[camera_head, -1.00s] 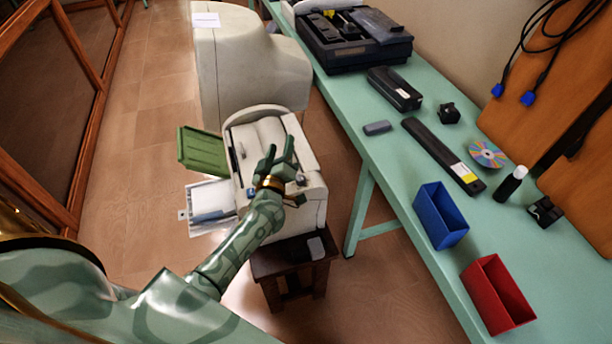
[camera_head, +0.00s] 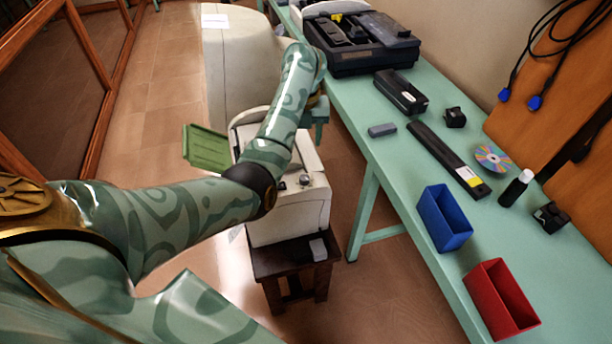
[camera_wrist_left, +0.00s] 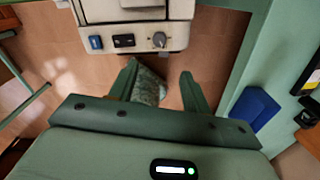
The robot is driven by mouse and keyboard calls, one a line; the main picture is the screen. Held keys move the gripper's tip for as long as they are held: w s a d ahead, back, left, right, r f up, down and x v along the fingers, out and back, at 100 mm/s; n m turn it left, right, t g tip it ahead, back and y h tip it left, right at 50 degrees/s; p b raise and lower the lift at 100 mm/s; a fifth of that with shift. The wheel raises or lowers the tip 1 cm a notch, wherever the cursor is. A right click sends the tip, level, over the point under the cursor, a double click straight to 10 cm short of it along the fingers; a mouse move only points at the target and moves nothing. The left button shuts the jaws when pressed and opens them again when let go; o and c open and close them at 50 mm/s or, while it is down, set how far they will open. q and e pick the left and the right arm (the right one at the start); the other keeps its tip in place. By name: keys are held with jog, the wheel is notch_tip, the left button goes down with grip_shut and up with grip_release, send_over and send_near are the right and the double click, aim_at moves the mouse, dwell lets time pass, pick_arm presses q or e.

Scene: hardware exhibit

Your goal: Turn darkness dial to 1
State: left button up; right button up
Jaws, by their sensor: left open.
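A pale copier-like machine (camera_head: 290,210) stands on a small dark wooden stand, with a green flap open on its left side. A small grey knob (camera_head: 305,180) shows on its top front. In the left wrist view, a round grey dial (camera_wrist_left: 159,39) is on the machine's front panel, right of a black switch (camera_wrist_left: 124,41) and a blue button (camera_wrist_left: 96,43). Its setting and any label are too small to read. My left gripper (camera_head: 319,118) is open and empty, apart from the dial. In the wrist view its two fingers (camera_wrist_left: 160,70) point toward the dial. My right gripper is not in view.
A green table (camera_head: 395,190) runs along the right, holding a blue bin (camera_head: 445,218), a red bin (camera_head: 500,300), a disc (camera_head: 492,158) and several black devices. A large pale machine (camera_head: 240,70) stands behind. Wooden stand (camera_head: 295,265) below; floor open at left.

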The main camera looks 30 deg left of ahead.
aim_at(305, 177)
pick_arm(q)
notch_tip(305, 177, down, 14)
jog(key=b, duration=0.6)
jog(key=shift+f, duration=0.15)
jog(key=c, duration=1)
